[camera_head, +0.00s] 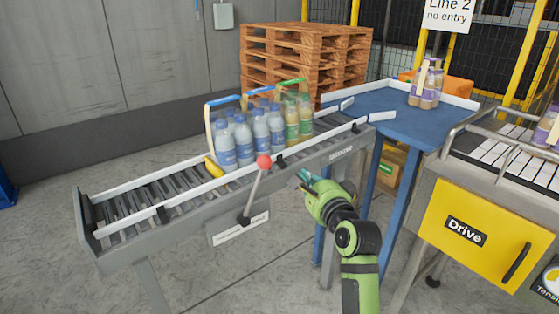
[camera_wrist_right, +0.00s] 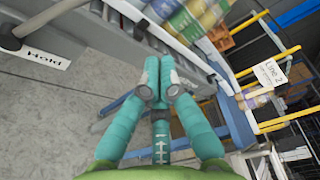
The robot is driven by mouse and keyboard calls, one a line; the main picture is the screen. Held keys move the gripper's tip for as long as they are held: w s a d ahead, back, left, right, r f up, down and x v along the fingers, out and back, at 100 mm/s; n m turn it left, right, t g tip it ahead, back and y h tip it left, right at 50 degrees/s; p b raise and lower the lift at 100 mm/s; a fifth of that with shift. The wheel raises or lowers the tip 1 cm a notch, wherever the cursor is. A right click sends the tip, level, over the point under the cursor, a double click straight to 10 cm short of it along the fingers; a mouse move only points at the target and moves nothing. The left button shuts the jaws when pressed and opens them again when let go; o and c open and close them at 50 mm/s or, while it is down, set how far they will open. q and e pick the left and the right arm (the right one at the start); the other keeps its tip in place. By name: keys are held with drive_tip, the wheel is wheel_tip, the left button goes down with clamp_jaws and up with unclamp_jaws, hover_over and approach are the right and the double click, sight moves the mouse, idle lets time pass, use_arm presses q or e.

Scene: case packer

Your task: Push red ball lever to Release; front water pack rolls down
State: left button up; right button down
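The red ball (camera_head: 264,161) tops a grey lever (camera_head: 254,193) that leans slightly right on the front of the roller conveyor. A white label plate (camera_head: 240,229) sits below; the wrist view shows "Hold" on it (camera_wrist_right: 41,56). The lever's lower rod also shows there (camera_wrist_right: 48,18), its ball out of frame. The front water pack (camera_head: 232,142), blue-capped bottles, stands on the rollers behind a yellow stop (camera_head: 213,167). My right gripper (camera_head: 303,177) is right of the ball, apart from it. Its teal fingers (camera_wrist_right: 158,72) look closed together and empty. My left gripper is out of view.
More packs (camera_head: 296,117) stand behind on the conveyor. The lower rollers (camera_head: 150,197) are clear. A blue table (camera_head: 385,103) holds another bottle pack (camera_head: 426,88). A yellow Drive cabinet (camera_head: 480,235) stands at right. Wooden pallets (camera_head: 300,55) are stacked behind.

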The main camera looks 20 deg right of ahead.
drive_tip(key=w+p, duration=0.2)
drive_tip(key=w, duration=0.8)
drive_tip(key=a+p, duration=0.1)
drive_tip(key=a, duration=0.1)
drive_tip(key=s+a+p, duration=0.1)
drive_tip(key=a, duration=0.1)
drive_tip(key=shift+s+p, duration=0.2)
drive_tip(key=shift+p, duration=0.2)
drive_tip(key=shift+w, duration=0.1)
